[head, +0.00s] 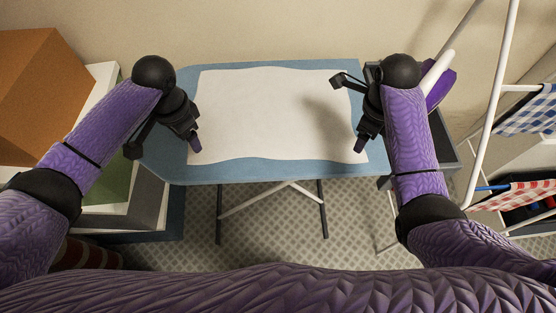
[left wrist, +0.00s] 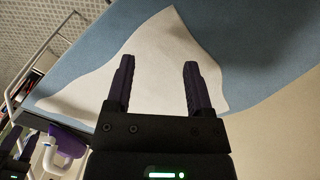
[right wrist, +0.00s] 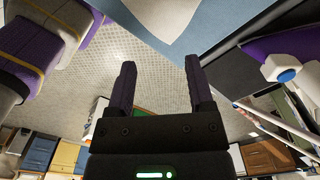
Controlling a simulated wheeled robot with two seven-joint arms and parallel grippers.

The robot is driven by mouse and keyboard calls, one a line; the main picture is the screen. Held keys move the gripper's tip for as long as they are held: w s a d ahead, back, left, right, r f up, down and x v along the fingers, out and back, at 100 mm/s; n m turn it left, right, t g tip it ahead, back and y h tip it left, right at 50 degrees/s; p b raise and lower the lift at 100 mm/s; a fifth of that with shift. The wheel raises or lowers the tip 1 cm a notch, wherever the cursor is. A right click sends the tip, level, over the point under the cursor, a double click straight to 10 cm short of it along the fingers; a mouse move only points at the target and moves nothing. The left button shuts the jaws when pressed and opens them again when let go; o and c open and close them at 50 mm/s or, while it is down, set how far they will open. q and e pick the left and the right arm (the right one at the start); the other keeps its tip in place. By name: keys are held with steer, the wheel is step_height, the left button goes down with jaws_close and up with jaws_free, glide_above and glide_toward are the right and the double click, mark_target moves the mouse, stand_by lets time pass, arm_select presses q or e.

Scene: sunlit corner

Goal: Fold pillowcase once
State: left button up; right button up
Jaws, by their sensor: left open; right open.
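The white pillowcase (head: 265,110) lies flat and spread out on the blue ironing board (head: 270,170). Its near edge is slightly wavy. My left gripper (head: 163,148) is open and empty over the board's left end, beside the pillowcase's left edge. In the left wrist view the pillowcase (left wrist: 160,45) shows beyond the open fingers. My right gripper (head: 349,112) is open and empty at the pillowcase's right edge. In the right wrist view a corner of the pillowcase (right wrist: 165,15) shows at the top, apart from the fingers. My right arm hides part of the board's right end.
A purple and white iron (head: 439,88) stands at the board's right end. A white drying rack (head: 490,105) with a blue checked cloth (head: 525,118) and a red checked cloth (head: 520,193) is at right. A brown box (head: 30,80) is at left. A wall lies behind the board.

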mark_target(199, 160)
arm_select(q)
step_height(199, 160, down, 7)
steer(key=shift+r, duration=0.1)
arm_select(e)
step_height(199, 160, down, 7)
steer(key=shift+r, duration=0.1)
arm_select(q)
steer(key=shift+f, duration=0.3)
arm_select(e)
steer(key=shift+f, duration=0.35)
arm_select(q)
steer(key=shift+r, duration=0.1)
steer(key=shift+c, duration=0.5)
arm_select(e)
steer(key=shift+s+r, duration=0.1)
steer(key=shift+r, duration=0.05)
steer(key=shift+c, duration=0.5)
arm_select(q)
steer(key=shift+s, duration=0.1)
jaws_close()
arm_select(e)
jaws_close()
